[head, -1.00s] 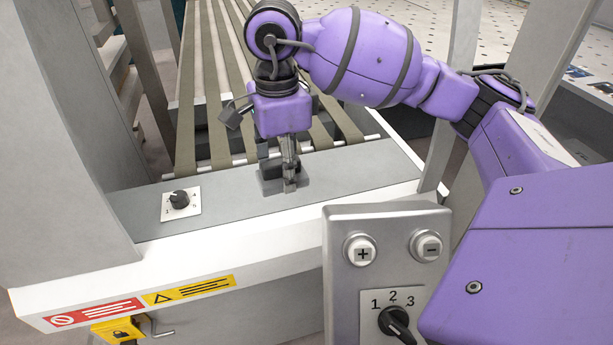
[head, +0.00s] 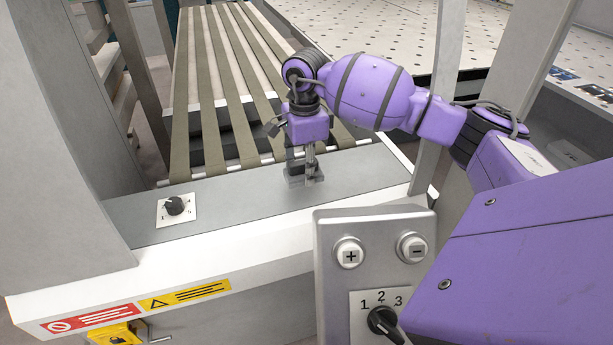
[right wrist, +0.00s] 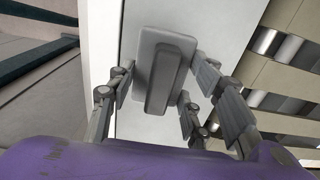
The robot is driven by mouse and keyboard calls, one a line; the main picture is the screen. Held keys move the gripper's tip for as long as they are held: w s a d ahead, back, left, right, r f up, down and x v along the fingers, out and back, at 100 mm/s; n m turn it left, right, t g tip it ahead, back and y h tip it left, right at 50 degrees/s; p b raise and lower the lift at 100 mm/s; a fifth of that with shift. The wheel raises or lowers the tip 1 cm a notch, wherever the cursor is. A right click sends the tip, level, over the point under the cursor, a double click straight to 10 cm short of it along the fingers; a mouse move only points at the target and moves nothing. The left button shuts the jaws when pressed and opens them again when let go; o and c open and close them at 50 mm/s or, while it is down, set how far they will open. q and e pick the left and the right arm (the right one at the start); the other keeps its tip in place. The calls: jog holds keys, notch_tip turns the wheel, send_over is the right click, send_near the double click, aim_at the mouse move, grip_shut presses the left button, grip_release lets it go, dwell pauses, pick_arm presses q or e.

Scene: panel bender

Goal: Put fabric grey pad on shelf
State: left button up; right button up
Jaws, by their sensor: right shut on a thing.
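The grey pad (right wrist: 165,70) is a dark grey block with a raised ridge along its middle, seen in the right wrist view between my right gripper's fingers. In the head view the pad (head: 295,181) is at the grey ledge of the machine, partly hidden by the fingers. I cannot tell whether it touches the ledge. My right gripper (head: 307,168) points down and is shut on the pad; its fingers also show in the right wrist view (right wrist: 160,92). Beige shelf-like boards (head: 98,75) stand behind the left post; I cannot tell whether they are the task's shelf. My left gripper is out of view.
A rotary knob (head: 175,206) sits on the ledge (head: 245,203), left of the gripper. A control panel (head: 375,240) with plus and minus buttons stands in front. Belt strips (head: 215,100) run behind the ledge, and a grey upright post (head: 437,100) rises right of the gripper.

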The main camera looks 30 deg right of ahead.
jog(key=shift+w+d+f, duration=0.1)
jog(key=shift+d+f, duration=0.05)
jog(key=shift+f, duration=0.8)
jog(key=shift+w+d+f, duration=0.1)
jog(key=shift+f, duration=0.8)
jog(key=shift+f, duration=0.1)
jog(key=shift+f, duration=0.15)
jog(key=o, duration=1.3)
jog(key=shift+c, duration=0.2)
notch_tip(320, 180, up, 12)
jog(key=shift+r+b, duration=0.25)
jog(key=shift+b, duration=0.1)
